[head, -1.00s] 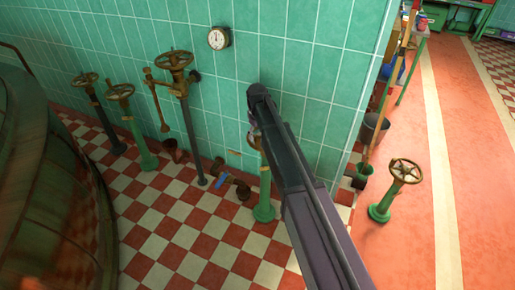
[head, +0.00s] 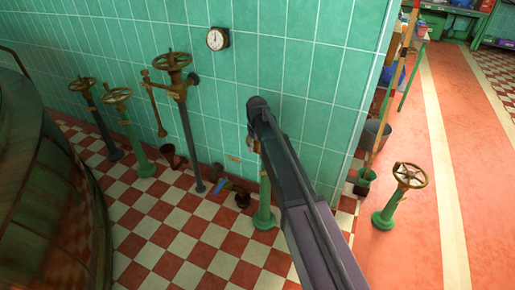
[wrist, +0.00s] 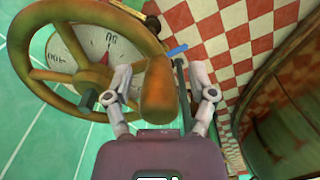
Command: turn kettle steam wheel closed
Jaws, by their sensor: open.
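In the wrist view a worn brass wheel (wrist: 35,75) fills the upper left, with a round numbered dial (wrist: 62,45) behind its spokes. A stubby brass handle (wrist: 158,92) stands out from its rim. My gripper (wrist: 160,70) is open, one finger on each side of this handle, with a visible gap at the right finger. Whether the left finger touches is unclear. In the head view my arm hides the wheel and my fingers; only its green post (head: 264,200) shows below.
Several other valve wheels on posts stand along the tiled wall, including a tall one (head: 173,62). Another green valve (head: 408,178) stands at right on the red floor. A large dark kettle (head: 45,200) fills the left. A wall gauge (head: 217,39) hangs above. Checkered floor between is mostly clear.

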